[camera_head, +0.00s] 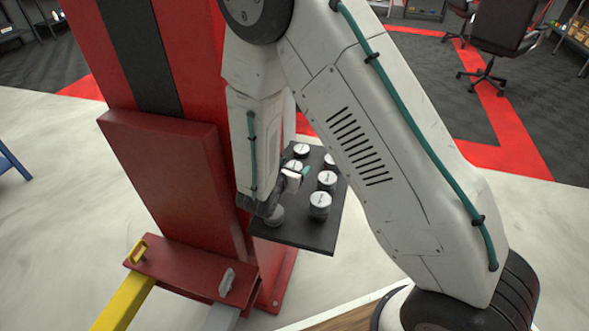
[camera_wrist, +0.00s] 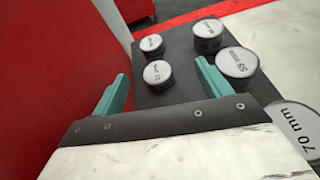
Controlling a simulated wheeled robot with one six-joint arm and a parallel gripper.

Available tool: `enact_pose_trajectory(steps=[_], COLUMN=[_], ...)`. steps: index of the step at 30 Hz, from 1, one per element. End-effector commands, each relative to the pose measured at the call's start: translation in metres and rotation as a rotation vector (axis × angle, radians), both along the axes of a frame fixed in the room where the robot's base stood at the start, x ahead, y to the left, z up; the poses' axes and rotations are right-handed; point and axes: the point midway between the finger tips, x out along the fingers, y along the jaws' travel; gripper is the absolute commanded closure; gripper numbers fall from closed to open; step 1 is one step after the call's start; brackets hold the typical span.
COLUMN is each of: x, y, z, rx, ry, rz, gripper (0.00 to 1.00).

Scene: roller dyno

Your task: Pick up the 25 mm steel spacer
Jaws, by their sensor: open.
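Several round dark spacers with white labelled tops stand on a black shelf (camera_head: 326,228). In the wrist view, a small spacer (camera_wrist: 157,74) shows between and beyond my gripper's teal fingers, with another small one (camera_wrist: 152,44) behind it. Larger spacers stand to the right: one at the back (camera_wrist: 208,36), one nearer (camera_wrist: 237,64), and one marked 70 mm (camera_wrist: 297,130) at the lower right. The other labels are too small or blurred for me to tell which is 25 mm. My gripper (camera_wrist: 163,74) is open and empty; it shows above the shelf in the head view (camera_head: 302,172).
A tall red column (camera_head: 165,160) stands against the shelf's left side. Its red base has a yellow arm (camera_head: 125,303) at lower left. My arm covers part of the head view. Office chairs (camera_head: 505,30) stand far off at upper right.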

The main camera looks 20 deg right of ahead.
Motion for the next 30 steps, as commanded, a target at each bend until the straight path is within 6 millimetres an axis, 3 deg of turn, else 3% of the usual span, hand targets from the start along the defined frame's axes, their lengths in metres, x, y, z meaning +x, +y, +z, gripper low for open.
enact_pose_trajectory(steps=[3, 7, 22, 30], x=[0.001, 0.005, 0.04, 0.054], y=[0.013, 0.014, -0.018, -0.026], z=[-0.02, -0.03, -0.062, -0.068], rx=[-0.022, -0.029, -0.029, -0.029], ry=[0.035, 0.046, 0.046, 0.046], rz=[0.072, 0.099, 0.096, 0.099], gripper=[0.23, 0.23, 0.23, 0.23])
